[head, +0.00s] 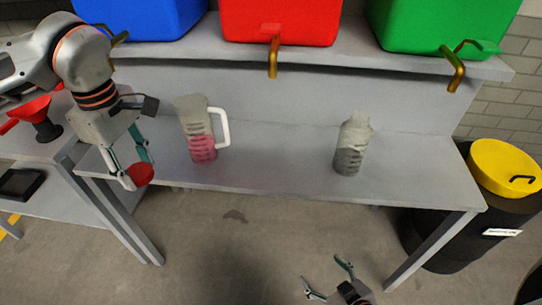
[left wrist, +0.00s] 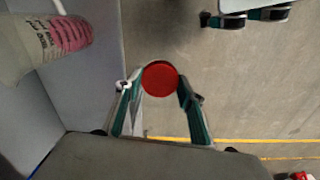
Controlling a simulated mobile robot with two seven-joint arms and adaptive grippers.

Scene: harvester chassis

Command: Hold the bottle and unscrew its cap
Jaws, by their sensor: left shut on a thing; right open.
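My left gripper (head: 137,171) is shut on a red round cap (head: 141,175), held in the air just off the front edge of the bench at the left. The cap also shows between the fingertips in the left wrist view (left wrist: 160,78). A translucent grey bottle (head: 351,148) with dark contents stands upright on the bench, right of the middle. No red cap shows on its top. My right gripper (head: 322,272) is open and empty, low in the head view, in front of the bench and well below the bottle.
A jug (head: 202,145) with pink liquid stands on the grey bench (head: 270,165) right of my left gripper. A red funnel (head: 38,117) is at far left. Red (head: 275,22), blue and green bins sit on the shelf above. A black drum with yellow lid (head: 503,168) stands right.

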